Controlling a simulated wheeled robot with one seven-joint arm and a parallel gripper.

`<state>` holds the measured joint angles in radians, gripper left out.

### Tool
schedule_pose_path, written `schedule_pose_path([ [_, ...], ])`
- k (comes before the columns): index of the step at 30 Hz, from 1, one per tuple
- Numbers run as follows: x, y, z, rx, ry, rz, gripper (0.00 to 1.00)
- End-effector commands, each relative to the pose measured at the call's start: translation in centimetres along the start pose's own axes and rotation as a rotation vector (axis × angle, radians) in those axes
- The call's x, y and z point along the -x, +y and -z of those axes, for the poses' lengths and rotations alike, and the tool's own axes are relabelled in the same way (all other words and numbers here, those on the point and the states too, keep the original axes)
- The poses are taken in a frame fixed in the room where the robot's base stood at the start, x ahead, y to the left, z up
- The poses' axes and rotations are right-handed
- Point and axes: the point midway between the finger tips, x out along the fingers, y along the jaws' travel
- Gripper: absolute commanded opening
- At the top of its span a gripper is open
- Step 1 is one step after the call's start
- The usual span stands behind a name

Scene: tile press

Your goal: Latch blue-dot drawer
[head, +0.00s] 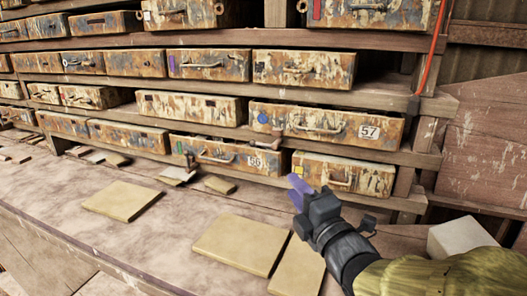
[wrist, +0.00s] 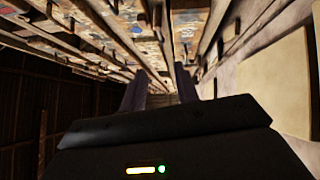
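The blue-dot drawer (head: 345,116) is a rusty, paint-worn metal drawer in the rack. It has a blue dot at its left, a curved handle (head: 318,127) and a "57" label. Its front stands forward of the shelf edge. A small brownish piece (head: 278,131), perhaps a latch, sits near its left end; its exact position is unclear. My gripper (head: 299,187) is below this drawer, in front of the yellow-marked drawer (head: 345,177), apart from the blue-dot drawer. In the wrist view its two dark purple fingers (wrist: 160,88) stand apart with nothing visible between them.
The drawer labelled 56 (head: 218,158) is at the lower left of the blue-dot drawer. Several flat tan tiles (head: 240,244) lie on the bench (head: 165,220). A pale block (head: 460,237) is at the right. An orange-red cord (head: 431,60) hangs beside the rack.

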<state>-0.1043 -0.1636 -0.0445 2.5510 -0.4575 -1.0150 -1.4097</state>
Motion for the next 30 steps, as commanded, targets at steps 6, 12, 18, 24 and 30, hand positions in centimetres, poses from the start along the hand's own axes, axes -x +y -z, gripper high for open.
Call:
schedule_pose_path([
  [6,-0.6,0.2,0.0,-0.002,0.001,0.003,0.31],
  [12,-2.0,0.4,-0.1,-0.004,0.002,0.005,0.31],
  [18,-3.4,0.3,-0.1,-0.004,0.001,0.006,0.31],
  [24,-4.5,0.4,-0.1,-0.006,0.003,0.005,0.31],
  [30,-5.3,0.4,-0.1,-0.005,0.002,0.005,0.31],
])
